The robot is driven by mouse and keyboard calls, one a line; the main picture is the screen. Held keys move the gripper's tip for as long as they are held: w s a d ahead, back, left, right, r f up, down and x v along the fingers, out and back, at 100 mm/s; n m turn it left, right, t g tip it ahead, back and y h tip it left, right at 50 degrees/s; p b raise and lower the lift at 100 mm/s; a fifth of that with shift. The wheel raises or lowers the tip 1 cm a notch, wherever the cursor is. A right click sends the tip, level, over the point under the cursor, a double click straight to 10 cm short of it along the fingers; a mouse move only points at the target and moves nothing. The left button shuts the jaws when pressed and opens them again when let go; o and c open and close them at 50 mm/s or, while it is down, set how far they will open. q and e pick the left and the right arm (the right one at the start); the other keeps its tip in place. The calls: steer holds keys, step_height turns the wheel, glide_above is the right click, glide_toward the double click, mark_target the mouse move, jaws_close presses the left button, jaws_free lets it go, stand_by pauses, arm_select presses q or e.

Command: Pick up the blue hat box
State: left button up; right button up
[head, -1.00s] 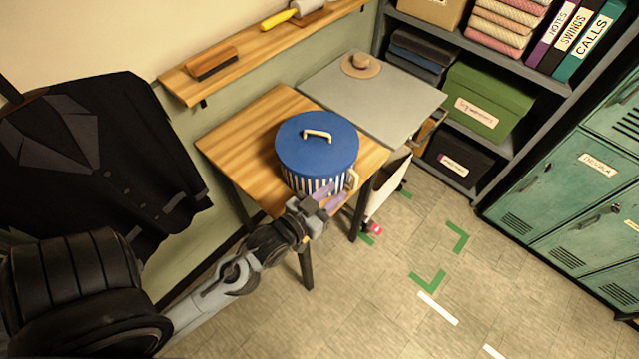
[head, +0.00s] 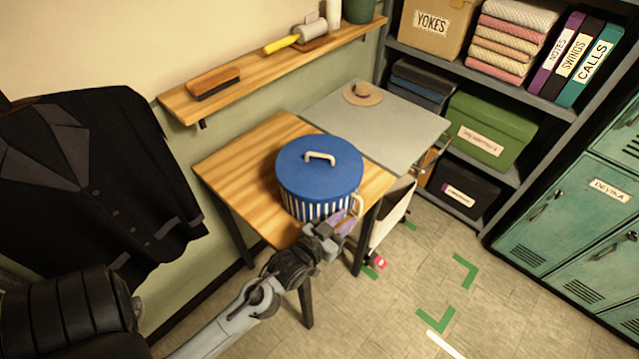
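The blue hat box (head: 318,172) stands upright on the wooden table (head: 225,170), near its front right side. It has a plain blue lid with a cream handle on top, blue-and-white striped sides and a cream side handle (head: 358,205). My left gripper (head: 343,220) is at the box's lower front right, close to the side handle. Its purple fingers look apart, with nothing seen between them. Whether they touch the box or handle I cannot tell. My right gripper is out of view.
A grey table (head: 385,130) with a small straw hat (head: 362,93) adjoins behind. A wall shelf (head: 265,65) holds a brush (head: 213,82). A dark jacket (head: 95,170) hangs at left. Shelving and green lockers (head: 575,220) stand at right. Floor at front right is clear.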

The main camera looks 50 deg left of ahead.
mark_target(359, 209)
arm_select(q)
steer(key=x, duration=0.5)
steer(key=shift+f+p, duration=0.2)
steer(key=shift+p, duration=0.1)
steer(key=shift+s, duration=0.1)
steer(key=shift+c, duration=0.3)
jaws_close()
steer(key=shift+r, duration=0.1)
